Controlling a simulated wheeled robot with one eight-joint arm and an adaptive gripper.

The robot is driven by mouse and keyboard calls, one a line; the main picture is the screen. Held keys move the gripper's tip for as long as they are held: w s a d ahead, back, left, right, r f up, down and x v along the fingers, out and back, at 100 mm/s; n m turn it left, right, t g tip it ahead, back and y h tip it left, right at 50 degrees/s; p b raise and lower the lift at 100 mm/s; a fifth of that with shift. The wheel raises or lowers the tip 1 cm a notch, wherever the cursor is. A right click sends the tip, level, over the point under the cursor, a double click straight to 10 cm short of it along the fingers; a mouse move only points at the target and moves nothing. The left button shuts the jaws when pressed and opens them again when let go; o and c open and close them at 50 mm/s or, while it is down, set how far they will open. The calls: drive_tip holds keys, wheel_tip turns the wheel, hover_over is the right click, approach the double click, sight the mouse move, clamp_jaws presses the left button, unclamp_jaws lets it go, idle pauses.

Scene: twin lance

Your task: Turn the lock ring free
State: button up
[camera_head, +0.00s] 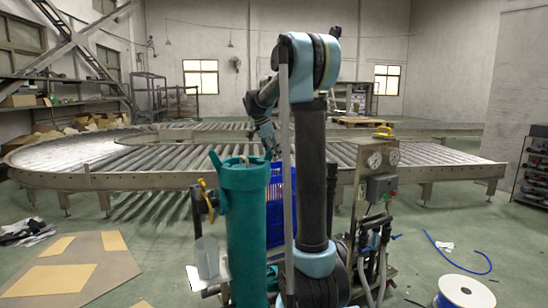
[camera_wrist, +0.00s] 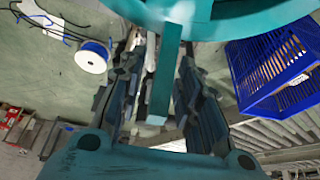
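A teal upright cylinder (camera_head: 247,245) stands in front of me, with the wider teal lock ring (camera_head: 240,178) around its top. A short lug (camera_head: 215,158) sticks up at the ring's left. My gripper (camera_head: 270,148) is at the ring's right side, partly hidden behind my own arm. In the wrist view the ring (camera_wrist: 230,24) curves across the top, and a straight teal bar (camera_wrist: 163,75) reaches from it between my fingers. My gripper (camera_wrist: 160,85) is open, with a finger on each side of the bar and visible gaps. Contact cannot be told.
A blue crate (camera_head: 281,205) stands just behind and right of the cylinder. A gauge panel (camera_head: 378,160) with hoses is on the right. A clear container (camera_head: 207,257) is at the cylinder's left. A roller conveyor (camera_head: 150,180) crosses behind. A blue-and-white reel (camera_head: 465,292) lies on the floor.

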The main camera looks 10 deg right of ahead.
drive_tip(key=shift+d+f, duration=0.15)
drive_tip(key=shift+f, duration=0.1)
clamp_jaws()
drive_tip(key=shift+w, duration=0.1)
